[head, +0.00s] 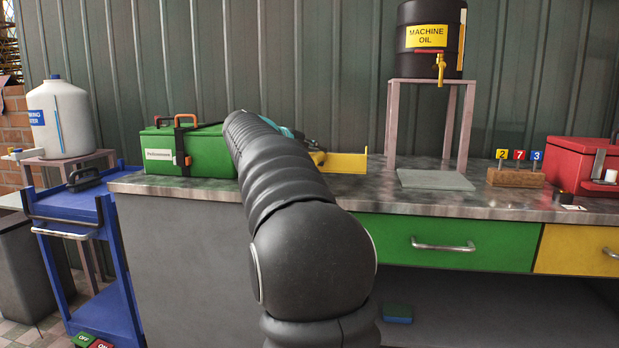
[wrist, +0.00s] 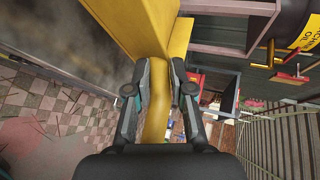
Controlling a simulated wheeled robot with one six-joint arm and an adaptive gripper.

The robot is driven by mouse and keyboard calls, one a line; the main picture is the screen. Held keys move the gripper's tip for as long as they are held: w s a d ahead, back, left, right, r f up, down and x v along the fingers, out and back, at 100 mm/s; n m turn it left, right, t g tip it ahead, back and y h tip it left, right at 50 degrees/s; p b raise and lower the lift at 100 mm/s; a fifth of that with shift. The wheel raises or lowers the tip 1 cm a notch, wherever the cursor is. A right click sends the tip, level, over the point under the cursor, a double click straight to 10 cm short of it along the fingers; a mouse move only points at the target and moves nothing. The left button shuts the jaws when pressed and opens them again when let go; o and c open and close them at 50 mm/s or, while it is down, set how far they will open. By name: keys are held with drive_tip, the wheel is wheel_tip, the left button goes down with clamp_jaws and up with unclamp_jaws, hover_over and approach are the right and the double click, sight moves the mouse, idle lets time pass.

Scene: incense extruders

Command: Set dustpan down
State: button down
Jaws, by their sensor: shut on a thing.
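My gripper (wrist: 160,88) is shut on the handle of the yellow dustpan (wrist: 157,108). In the wrist view the handle runs between the two fingers and the wider pan spreads out beyond them at the top. In the head view the dustpan's pan (head: 346,163) shows just right of my arm, over the back of the metal worktop (head: 400,195). My arm hides its handle and most of my gripper there. I cannot tell whether the dustpan touches the worktop.
A green toolbox (head: 205,150) stands left of my arm. On the right are the oil drum (head: 420,60) on its stand, a grey slab (head: 435,180), a numbered wooden block (head: 515,178) and a red toolbox (head: 580,165). A blue cart (head: 75,208) stands left of the worktop.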

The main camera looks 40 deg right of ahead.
drive_tip(key=shift+w+a+f, duration=0.25)
drive_tip(key=shift+w+f, duration=0.1)
drive_tip(key=shift+w, duration=0.15)
drive_tip(key=shift+w+a+f, duration=0.25)
drive_tip(key=shift+w+f, duration=0.05)
drive_tip(key=shift+w, duration=0.2)
drive_tip(key=shift+f+b, duration=0.65)
drive_tip(key=shift+f, duration=1.35)
drive_tip(key=c, duration=1)
unclamp_jaws()
drive_tip(key=shift+a+r, duration=0.15)
drive_tip(key=shift+a, duration=0.05)
drive_tip(key=v, duration=1.1)
drive_tip(key=shift+s+a+p, duration=0.1)
drive_tip(key=shift+a+p, duration=0.2)
drive_tip(key=shift+p, duration=0.05)
